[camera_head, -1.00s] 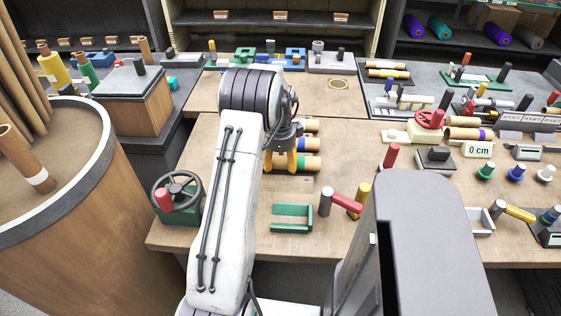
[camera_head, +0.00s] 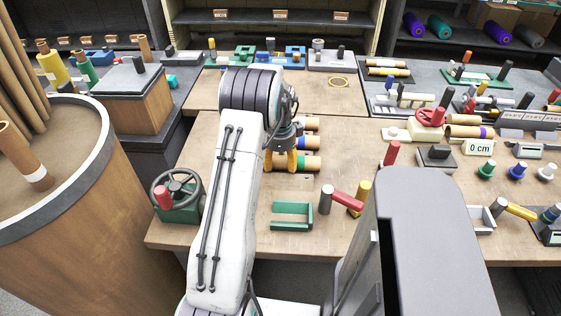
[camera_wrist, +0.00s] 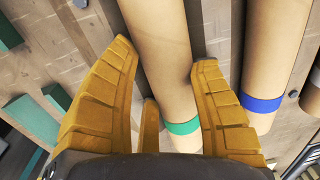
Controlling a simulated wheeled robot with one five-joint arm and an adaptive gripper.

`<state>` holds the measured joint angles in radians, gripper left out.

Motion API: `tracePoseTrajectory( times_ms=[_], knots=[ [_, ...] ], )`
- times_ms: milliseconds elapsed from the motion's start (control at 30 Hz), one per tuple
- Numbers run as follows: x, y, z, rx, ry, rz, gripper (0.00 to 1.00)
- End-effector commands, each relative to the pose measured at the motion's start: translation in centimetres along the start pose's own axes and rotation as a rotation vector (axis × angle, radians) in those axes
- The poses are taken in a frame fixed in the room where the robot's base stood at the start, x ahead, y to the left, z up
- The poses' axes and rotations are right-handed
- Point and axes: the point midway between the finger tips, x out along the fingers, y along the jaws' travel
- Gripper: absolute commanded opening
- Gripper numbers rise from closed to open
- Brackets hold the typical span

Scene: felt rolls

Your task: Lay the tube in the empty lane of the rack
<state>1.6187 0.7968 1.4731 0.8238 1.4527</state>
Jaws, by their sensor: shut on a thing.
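A tan tube with a green band (camera_wrist: 160,45) runs between the fingers of my gripper (camera_wrist: 165,105) in the wrist view. The gripper is shut on it near the banded end. In the head view my gripper (camera_head: 283,161) is at the left end of this tube (camera_head: 311,163). A tube with a blue band (camera_wrist: 275,50) lies beside it to the right, roughly parallel, and another tube shows farther back in the head view (camera_head: 311,124). Wooden bars of the rack (camera_wrist: 222,25) show between the tubes. The rack is mostly hidden, and I cannot tell which lane is empty.
A green open bracket (camera_head: 291,225) stands in front of the gripper, with a grey post (camera_head: 326,201) and red lever to its right. A handwheel (camera_head: 177,193) is at the left table edge. Bare tabletop lies behind the tubes.

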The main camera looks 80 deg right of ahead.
Motion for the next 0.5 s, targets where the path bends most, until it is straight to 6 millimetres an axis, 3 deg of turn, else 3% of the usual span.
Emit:
tracePoseTrajectory(
  times_ms=[300,333,500],
  knots=[
    [0.16,0.0,0.0,0.0,0.0,0.0,0.21],
    [0.16,0.0,0.0,0.0,0.0,0.0,0.61],
    [0.16,0.0,0.0,0.0,0.0,0.0,0.76]
  ],
)
